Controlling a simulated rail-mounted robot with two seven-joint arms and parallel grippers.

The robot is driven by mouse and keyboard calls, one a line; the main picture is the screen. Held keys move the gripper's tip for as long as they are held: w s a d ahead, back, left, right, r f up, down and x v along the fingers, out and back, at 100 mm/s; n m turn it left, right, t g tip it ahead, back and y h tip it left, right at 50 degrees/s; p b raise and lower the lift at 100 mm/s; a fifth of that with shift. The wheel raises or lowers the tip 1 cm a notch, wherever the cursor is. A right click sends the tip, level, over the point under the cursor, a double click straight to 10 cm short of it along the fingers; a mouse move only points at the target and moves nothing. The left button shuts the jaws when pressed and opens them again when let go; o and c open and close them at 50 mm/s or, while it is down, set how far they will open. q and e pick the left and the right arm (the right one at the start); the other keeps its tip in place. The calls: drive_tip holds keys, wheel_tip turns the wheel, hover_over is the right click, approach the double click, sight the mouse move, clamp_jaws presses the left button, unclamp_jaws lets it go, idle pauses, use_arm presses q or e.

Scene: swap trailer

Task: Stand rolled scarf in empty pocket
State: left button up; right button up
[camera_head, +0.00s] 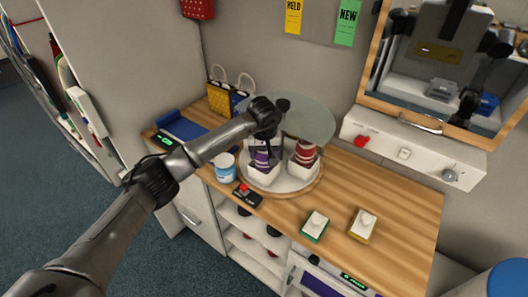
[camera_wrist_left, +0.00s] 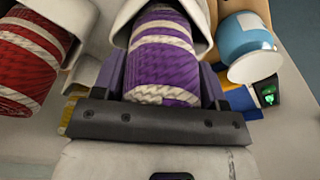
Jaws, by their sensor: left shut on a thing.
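My left gripper (camera_head: 264,138) is shut on a purple rolled scarf with white stripes (camera_head: 262,160), above the round white stand on the counter. The scarf also shows between the fingers in the left wrist view (camera_wrist_left: 165,62). Its far end is between the walls of a white pocket (camera_head: 262,178); whether it touches the bottom is hidden. A red rolled scarf with white stripes (camera_head: 305,153) stands in the white pocket to the right (camera_head: 301,171). It is at the left in the left wrist view (camera_wrist_left: 28,62). My right gripper is not in view.
A blue and white jar (camera_head: 225,168) and a black box with a red button (camera_head: 246,195) stand close left and in front. A translucent round disc (camera_head: 308,118) is behind the scarves. Green-based (camera_head: 315,226) and yellow-based (camera_head: 362,225) blocks lie right; counter around them is clear.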

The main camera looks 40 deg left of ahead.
use_arm(q)
drive_tip(key=o, duration=1)
drive_tip(key=shift+f, duration=0.1)
drive_tip(key=shift+c, duration=0.2)
drive_tip(key=r+b, duration=0.1)
drive_tip(key=r, duration=0.2)
drive_tip(key=r+b, duration=0.1)
drive_tip(key=r, duration=0.3)
drive_tip(key=s+d+r+b, duration=0.1)
drive_tip(key=r, duration=0.3)
drive_tip(key=shift+r, duration=0.6)
